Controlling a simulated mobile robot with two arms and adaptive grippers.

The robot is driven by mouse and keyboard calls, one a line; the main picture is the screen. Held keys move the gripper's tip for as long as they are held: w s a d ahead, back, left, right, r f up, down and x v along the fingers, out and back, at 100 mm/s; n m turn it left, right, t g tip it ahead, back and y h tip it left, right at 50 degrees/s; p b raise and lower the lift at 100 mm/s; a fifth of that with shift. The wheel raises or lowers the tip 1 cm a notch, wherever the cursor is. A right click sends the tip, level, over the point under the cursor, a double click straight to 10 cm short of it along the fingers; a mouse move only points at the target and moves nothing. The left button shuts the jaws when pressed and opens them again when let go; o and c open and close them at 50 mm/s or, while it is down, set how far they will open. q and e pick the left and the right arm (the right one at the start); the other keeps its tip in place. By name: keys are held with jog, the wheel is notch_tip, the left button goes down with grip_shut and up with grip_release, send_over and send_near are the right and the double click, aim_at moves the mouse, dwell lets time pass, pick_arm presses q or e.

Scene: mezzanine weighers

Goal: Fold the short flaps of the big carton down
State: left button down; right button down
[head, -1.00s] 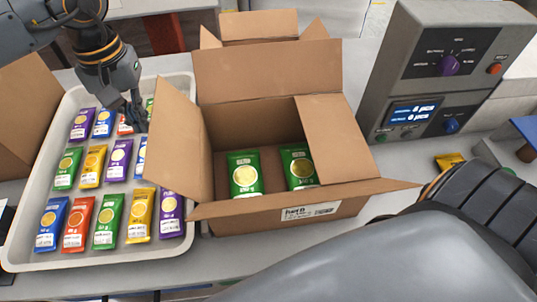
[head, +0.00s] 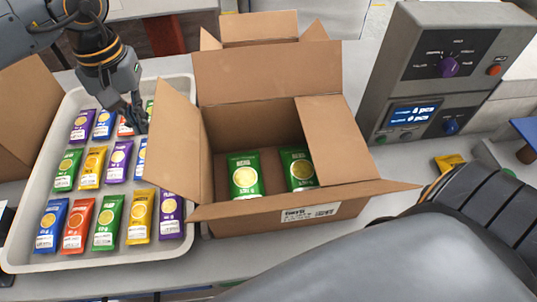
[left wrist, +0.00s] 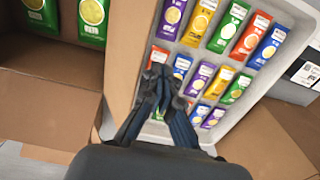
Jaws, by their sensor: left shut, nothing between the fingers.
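The big carton (head: 262,222) stands open on the bench, with two green packets (head: 244,178) inside. Its left short flap (head: 168,140) stands up and leans outward to the left. The far long flap (head: 268,70) stands up, and the near long flap juts out toward me. My left gripper (head: 139,122) is shut and empty, just left of the left short flap, over the tray. In the left wrist view the gripper (left wrist: 165,85) is beside that flap (left wrist: 128,60); I cannot tell if they touch. My right gripper is out of view.
A pale tray (head: 20,258) with rows of coloured packets lies left of the carton. A grey weigher console (head: 412,85) stands at the right, with a yellow packet (head: 449,161) near it. Another carton (head: 262,24) is behind, and a brown one (head: 25,115) at far left.

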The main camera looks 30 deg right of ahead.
aim_at(170, 131)
pick_arm(q)
jog(key=shift+d, duration=0.1)
jog(key=shift+s+d+r, duration=0.1)
jog(key=shift+s+d, duration=0.2)
jog(key=shift+d, duration=0.4)
jog(key=shift+s+d+r, duration=0.1)
jog(key=shift+s+d, duration=0.2)
jog(key=shift+d, duration=0.4)
jog(key=shift+s+d+r, duration=0.1)
jog(key=shift+s+d, duration=0.2)
jog(key=shift+d, duration=0.4)
jog(key=d, duration=0.1)
jog(key=s+d, duration=0.1)
jog(key=d, duration=0.1)
jog(key=s+d, duration=0.1)
jog(key=d, duration=0.1)
jog(key=shift+d+r, duration=0.1)
jog(key=shift+r, duration=0.25)
jog(key=shift+s, duration=0.1)
